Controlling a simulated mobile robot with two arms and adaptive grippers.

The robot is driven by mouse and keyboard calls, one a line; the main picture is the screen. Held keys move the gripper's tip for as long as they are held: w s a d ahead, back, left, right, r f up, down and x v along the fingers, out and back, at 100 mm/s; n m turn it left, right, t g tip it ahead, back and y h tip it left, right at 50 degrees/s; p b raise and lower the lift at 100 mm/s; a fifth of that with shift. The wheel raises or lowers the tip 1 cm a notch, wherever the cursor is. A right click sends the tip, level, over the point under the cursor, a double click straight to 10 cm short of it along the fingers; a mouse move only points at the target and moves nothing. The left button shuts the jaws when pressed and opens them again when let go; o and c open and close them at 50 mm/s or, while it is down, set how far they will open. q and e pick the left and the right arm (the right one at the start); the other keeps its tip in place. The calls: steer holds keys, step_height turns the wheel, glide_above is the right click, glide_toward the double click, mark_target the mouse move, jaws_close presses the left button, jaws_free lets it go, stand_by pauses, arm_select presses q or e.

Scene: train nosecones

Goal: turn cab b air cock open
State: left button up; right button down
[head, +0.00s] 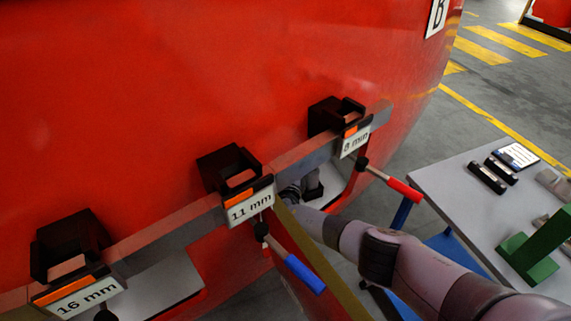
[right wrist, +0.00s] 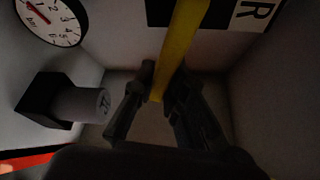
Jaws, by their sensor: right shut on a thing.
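In the right wrist view a long yellow bar (right wrist: 184,45), which looks like the cock's lever, comes down from the top edge. My right gripper (right wrist: 158,92) is shut on its lower end, with one dark finger on each side. The cock's body is not clear in the dim light. In the head view my right arm reaches in behind the 11 mm holder, under the red nose (head: 200,80), and its fingers are hidden. A white plate with a black B (head: 436,17) is on the nose. My left gripper is in neither view.
A pressure gauge (right wrist: 50,18) and a grey knob on a black block (right wrist: 42,100) sit left of the fingers. Holders marked 16 mm (head: 78,298), 11 mm (head: 249,206) and 8 mm (head: 355,141) line the nose. A grey table (head: 450,195) stands right.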

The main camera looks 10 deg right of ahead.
steer(key=shift+d+r+n+t, duration=0.1)
steer(key=shift+r+n+t, duration=0.5)
steer(key=shift+r+n, duration=0.55)
steer(key=shift+f+n, duration=0.15)
steer(key=shift+n, duration=0.1)
steer(key=c, duration=1.6)
jaws_free()
steer(key=shift+f, duration=0.1)
